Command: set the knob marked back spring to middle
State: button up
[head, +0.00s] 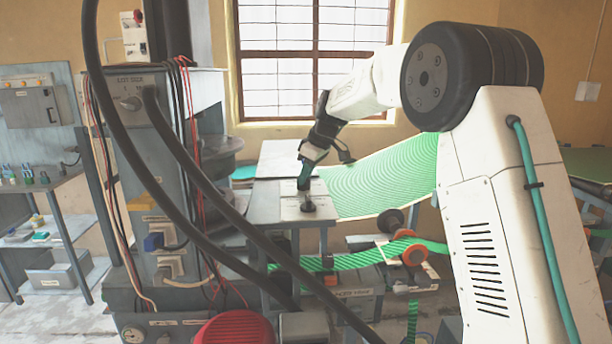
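My gripper (305,180) points down over a pale panel (285,201) on a small grey stand in the middle of the head view. A small dark knob (308,207) on this panel is directly below the fingertips. I cannot tell whether the fingers touch it or are around it. The fingers are too small to show whether they are open or shut. Any marking by this knob is too small to read, so I cannot confirm that it is the back spring knob, nor see its setting.
A green-striped sheet (385,180) and green strip (345,262) lie right of the stand. A red ribbed housing (235,328) is at the bottom.

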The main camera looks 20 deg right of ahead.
grip_shut()
jog(key=shift+m, duration=0.4)
jog(key=m+h, duration=0.1)
jog(key=m, duration=0.1)
jog(key=m+t, duration=0.1)
jog(key=m, duration=0.1)
jog(key=shift+s+a+m+h, duration=0.1)
jog(key=shift+a+m+h, duration=0.05)
jog(key=shift+m+h, duration=0.2)
jog(key=m+h, duration=0.1)
jog(key=m, duration=0.2)
jog(key=m+h, duration=0.1)
jog(key=m, duration=0.2)
jog(key=shift+a+t+h, duration=0.15)
jog(key=shift+t+h, duration=0.1)
jog(key=shift+t, duration=0.05)
jog(key=shift+m, duration=0.25)
jog(key=o, duration=0.5)
grip_release()
jog(key=shift+o, duration=0.2)
